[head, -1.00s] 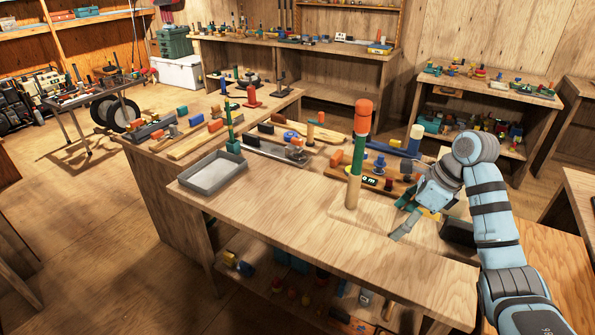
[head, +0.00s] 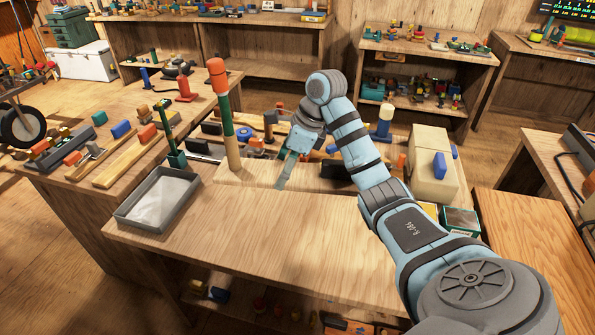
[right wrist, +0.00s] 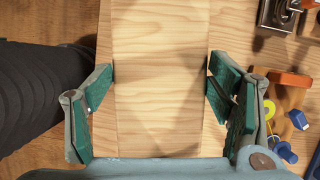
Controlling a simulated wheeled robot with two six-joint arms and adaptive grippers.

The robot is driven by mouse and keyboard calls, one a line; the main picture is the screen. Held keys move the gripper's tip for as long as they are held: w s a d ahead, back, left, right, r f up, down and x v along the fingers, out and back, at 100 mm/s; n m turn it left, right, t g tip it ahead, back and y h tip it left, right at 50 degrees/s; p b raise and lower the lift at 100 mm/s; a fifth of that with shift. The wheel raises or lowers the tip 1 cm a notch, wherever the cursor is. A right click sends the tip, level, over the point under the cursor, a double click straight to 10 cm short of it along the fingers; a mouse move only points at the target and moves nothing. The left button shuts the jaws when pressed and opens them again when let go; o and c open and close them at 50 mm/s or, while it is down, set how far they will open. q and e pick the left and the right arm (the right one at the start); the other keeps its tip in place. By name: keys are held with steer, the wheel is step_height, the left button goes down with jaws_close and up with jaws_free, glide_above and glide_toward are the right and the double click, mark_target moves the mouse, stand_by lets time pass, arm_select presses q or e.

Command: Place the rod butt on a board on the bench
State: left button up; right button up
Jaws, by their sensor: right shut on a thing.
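The rod butt (head: 229,125), a tall rod with an orange top, green middle and pale wood lower end, stands on end in the head view. Its foot is at the left end of a pale flat board (head: 258,177) on the bench (head: 225,225); I cannot tell whether it rests on the board or just behind it. My right gripper (head: 286,170) is right of the rod butt and apart from it. In the right wrist view its green-padded fingers close on both long edges of the board (right wrist: 160,70). My left gripper is not in view.
A grey tray (head: 158,198) sits at the bench's left end. Blocks and tools crowd the surface behind the rod butt, including a green stand (head: 172,145). A cream box (head: 432,165) stands at the right. The bench front is clear.

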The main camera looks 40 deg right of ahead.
steer(key=shift+w+d+f+m+b, duration=0.35)
steer(key=shift+d+f+m+b, duration=0.3)
steer(key=shift+f+m+b, duration=0.2)
steer(key=b, duration=0.5)
glide_above(285, 226)
steer(key=s, duration=0.1)
step_height(285, 226, down, 5)
steer(key=shift+h, duration=0.3)
steer(key=f, duration=0.8)
steer(key=d+f, duration=0.1)
steer(key=f, duration=0.4)
steer(key=shift+s+f+b, duration=0.1)
steer(key=shift+b, duration=0.3)
steer(key=shift+f, duration=0.2)
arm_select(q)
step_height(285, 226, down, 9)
arm_select(e)
steer(key=o, duration=1.4)
steer(key=shift+a+r, duration=0.1)
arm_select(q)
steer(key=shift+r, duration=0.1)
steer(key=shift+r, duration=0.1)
arm_select(e)
steer(key=shift+r, duration=0.1)
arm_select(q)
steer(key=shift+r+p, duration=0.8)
arm_select(e)
steer(key=v, duration=1.2)
steer(key=shift+s, duration=0.3)
